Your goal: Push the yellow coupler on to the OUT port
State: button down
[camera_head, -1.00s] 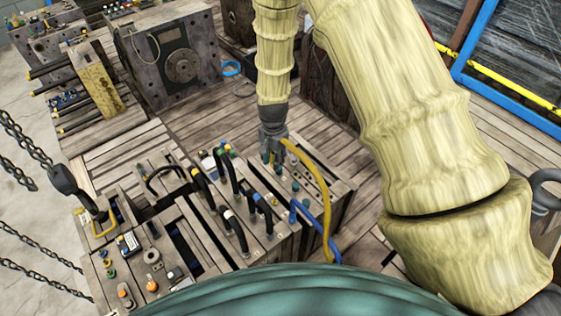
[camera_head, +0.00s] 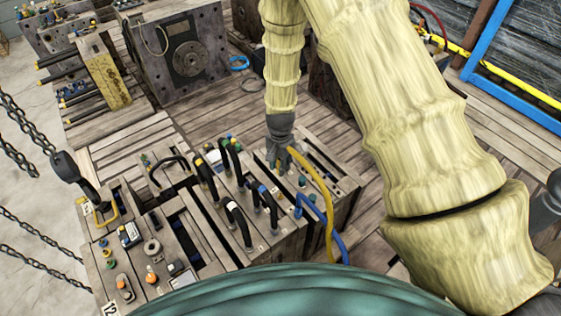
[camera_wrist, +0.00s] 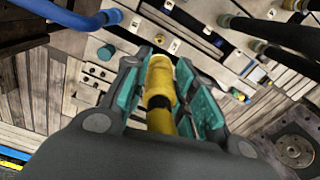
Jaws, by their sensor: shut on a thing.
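The yellow coupler (camera_wrist: 160,82) sits between the teal-padded fingers of my gripper (camera_wrist: 168,92) in the wrist view. Its yellow hose (camera_head: 326,195) arches away to the right and down in the head view. My gripper (camera_head: 277,155) is shut on the coupler, low over the top of the mould block (camera_head: 345,183). The port under the coupler is hidden by the coupler and fingers. I cannot tell whether the coupler touches a port. Small white labels show on the block in the wrist view, but I cannot read OUT on any.
A blue hose (camera_head: 325,220) hangs close to the yellow one; it also shows in the wrist view (camera_wrist: 75,17). Several black hoses (camera_head: 235,160) loop up left of my gripper. Chains and a hook (camera_head: 80,180) hang at the left. Bare planks (camera_head: 205,115) lie behind.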

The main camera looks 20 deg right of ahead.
jog(key=b, duration=0.7)
send_over(280, 194)
jog(key=shift+f, duration=6.8)
jog(key=shift+f+b, duration=0.45)
jog(key=shift+f, duration=1.05)
jog(key=c, duration=1.1)
grip_release()
